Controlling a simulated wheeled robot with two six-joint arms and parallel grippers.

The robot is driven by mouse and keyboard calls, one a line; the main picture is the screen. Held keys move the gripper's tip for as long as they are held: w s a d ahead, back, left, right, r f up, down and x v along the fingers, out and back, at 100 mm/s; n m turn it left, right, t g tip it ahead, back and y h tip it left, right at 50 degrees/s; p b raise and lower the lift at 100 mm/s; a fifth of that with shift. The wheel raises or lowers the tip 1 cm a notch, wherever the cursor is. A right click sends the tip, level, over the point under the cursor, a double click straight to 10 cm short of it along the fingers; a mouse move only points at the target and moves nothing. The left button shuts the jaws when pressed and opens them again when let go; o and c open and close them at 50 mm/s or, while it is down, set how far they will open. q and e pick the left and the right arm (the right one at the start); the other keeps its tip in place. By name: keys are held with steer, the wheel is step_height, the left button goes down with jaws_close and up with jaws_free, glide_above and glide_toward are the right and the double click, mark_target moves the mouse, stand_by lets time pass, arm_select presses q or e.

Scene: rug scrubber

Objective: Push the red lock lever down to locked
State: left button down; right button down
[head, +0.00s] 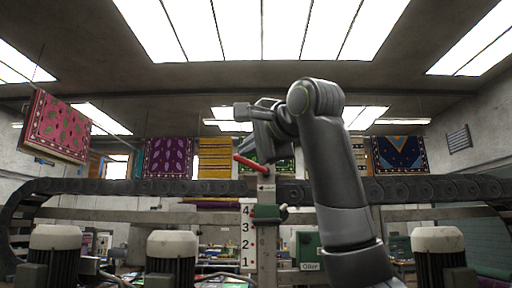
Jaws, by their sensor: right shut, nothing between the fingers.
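The red lock lever (251,164) sits at the top of a grey upright post (267,240) in the middle of the head view. It slants, with its free left end higher than its right end at the post. My right gripper (246,149) comes in from the right and points down and left, with its fingertips just above the lever's left part. It is shut and empty. I cannot tell whether the fingertips touch the lever. My left gripper is not in view.
A dark cable chain and rail (130,187) cross behind. White-capped motors (172,245) stand along the front. Patterned rugs (58,126) hang behind. A green box labelled Oiler (308,247) is right of the post.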

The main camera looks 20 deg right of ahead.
steer(key=shift+w+a+f+n+g+h, duration=0.2)
steer(key=shift+a+f+n+g+h, duration=0.25)
steer(key=shift+a+f+n, duration=0.3)
steer(key=shift+d+f, duration=0.1)
steer(key=shift+w, duration=0.1)
stand_by(0.5)
